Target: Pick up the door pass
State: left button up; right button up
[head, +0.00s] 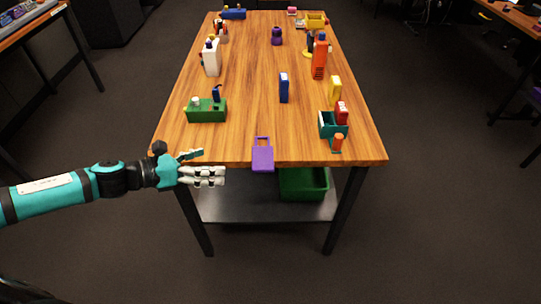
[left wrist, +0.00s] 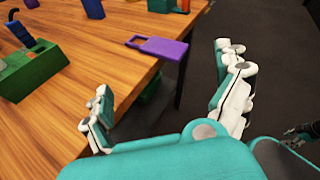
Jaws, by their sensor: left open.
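The door pass looks to be the flat purple tag (head: 263,158) with a slot-like loop at its far end. It lies at the table's near edge, its body sticking out over the edge. It also shows in the left wrist view (left wrist: 165,47), lying flat beyond my fingers. My left gripper (head: 213,166) is open and empty, just off the near edge and to the left of the tag, not touching it. In the left wrist view its fingers (left wrist: 168,75) are spread wide on both sides of the picture.
The wooden table (head: 240,130) holds a green block with items (head: 207,112) at near left, a blue box (head: 284,88) in the middle and a teal holder (head: 327,127) at near right. A green bin (head: 303,185) stands on the shelf below. Floor in front is clear.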

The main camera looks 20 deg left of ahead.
pick_arm(q)
jog(key=s+a+r+m+g, duration=0.1)
jog(key=a+r+m, duration=0.1)
jog(key=a+m, duration=0.15)
jog(key=p, duration=0.4)
send_near(264, 157)
jog(key=w, duration=0.1)
jog(key=shift+w+d+f+m+g, duration=0.3)
jog(key=shift+w+d+f, duration=0.2)
jog(key=shift+d, duration=0.2)
jog(key=shift+w+d+f+h+p, duration=0.1)
jog(key=shift+w+d+h+p, duration=0.05)
jog(key=shift+d+h+p, duration=0.2)
jog(key=p+x, duration=0.1)
jog(key=x, duration=0.3)
jog(key=shift+w+d+f, duration=0.1)
jog(key=shift+f, duration=0.1)
jog(key=shift+c, duration=0.3)
jog(key=c, duration=0.8)
jog(key=shift+r, duration=0.1)
